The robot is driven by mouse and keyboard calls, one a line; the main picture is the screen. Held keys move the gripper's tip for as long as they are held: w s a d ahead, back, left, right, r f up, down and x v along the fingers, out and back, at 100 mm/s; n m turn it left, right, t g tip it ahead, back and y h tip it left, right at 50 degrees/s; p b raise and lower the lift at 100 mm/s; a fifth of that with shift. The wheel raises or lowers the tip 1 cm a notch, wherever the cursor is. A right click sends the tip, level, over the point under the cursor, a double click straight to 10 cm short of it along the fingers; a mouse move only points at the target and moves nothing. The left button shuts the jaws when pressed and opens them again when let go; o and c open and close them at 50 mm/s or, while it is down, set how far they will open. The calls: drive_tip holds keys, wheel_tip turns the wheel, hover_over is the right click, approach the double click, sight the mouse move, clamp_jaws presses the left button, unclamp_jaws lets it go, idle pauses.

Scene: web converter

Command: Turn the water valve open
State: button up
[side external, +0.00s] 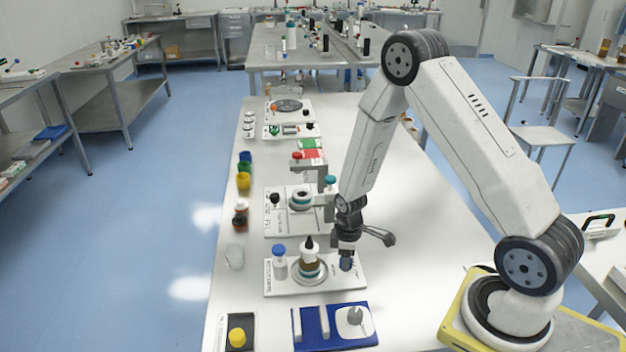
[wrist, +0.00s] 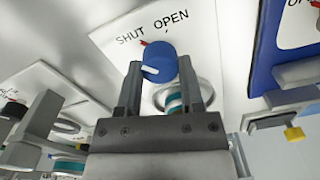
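The water valve is a round blue knob (wrist: 160,62) with a white pointer mark, on a white panel (wrist: 205,60) printed SHUT and OPEN. In the wrist view the white mark sits on the knob's lower left, and a red mark shows by the word SHUT. In the side external view the blue knob (side external: 346,265) is partly hidden under my gripper (side external: 347,250). My gripper (wrist: 160,68) points down at the panel. Its two fingers lie along opposite sides of the knob and appear to touch it.
A bottle in a round metal ring (side external: 309,262) and a blue-capped bottle (side external: 279,260) stand left of the knob on the same panel. A blue board (side external: 333,326) lies in front. Another white panel with fittings (side external: 288,221) lies behind. The bench right of the panel is clear.

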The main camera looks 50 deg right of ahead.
clamp_jaws()
drive_tip(key=shift+m, duration=0.5)
drive_tip(key=m, duration=0.2)
drive_tip(key=shift+m, duration=0.4)
drive_tip(key=m, duration=0.3)
drive_tip(key=shift+m, duration=0.3)
drive_tip(key=m, duration=0.4)
drive_tip(key=shift+m, duration=0.3)
drive_tip(key=m, duration=0.4)
